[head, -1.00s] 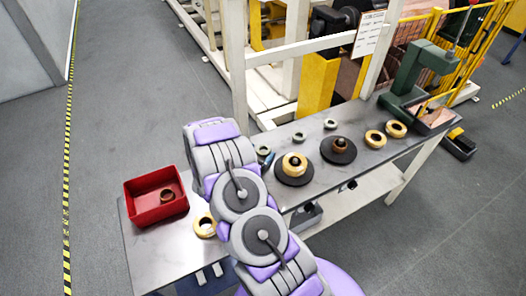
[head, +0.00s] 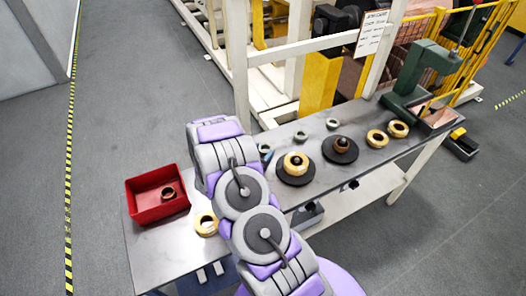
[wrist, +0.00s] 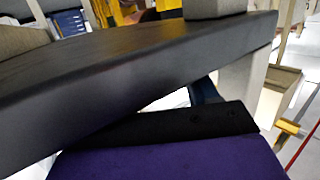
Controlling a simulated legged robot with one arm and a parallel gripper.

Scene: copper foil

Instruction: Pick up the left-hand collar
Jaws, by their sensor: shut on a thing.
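Several grey ring-shaped parts lie on the grey table (head: 372,165). The left one (head: 265,148) is beside my arm with a small blue thing by it, and the others (head: 300,137) (head: 332,123) are farther right. I cannot tell for certain which ring is the left-hand collar. A tan ring (head: 205,224) lies left of my arm. My arm hides my gripper in the head view. In the wrist view its purple and black part (wrist: 170,150) fills the bottom, close below a dark slab edge (wrist: 120,85), apparently the tabletop. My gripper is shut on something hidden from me.
A red bin (head: 140,205) with a brown ring inside stands at the table's left end. Two dark discs (head: 297,180) (head: 340,157) hold parts. Tan rings (head: 377,138) and a green press (head: 420,70) are to the right. A white frame post (head: 240,85) rises behind.

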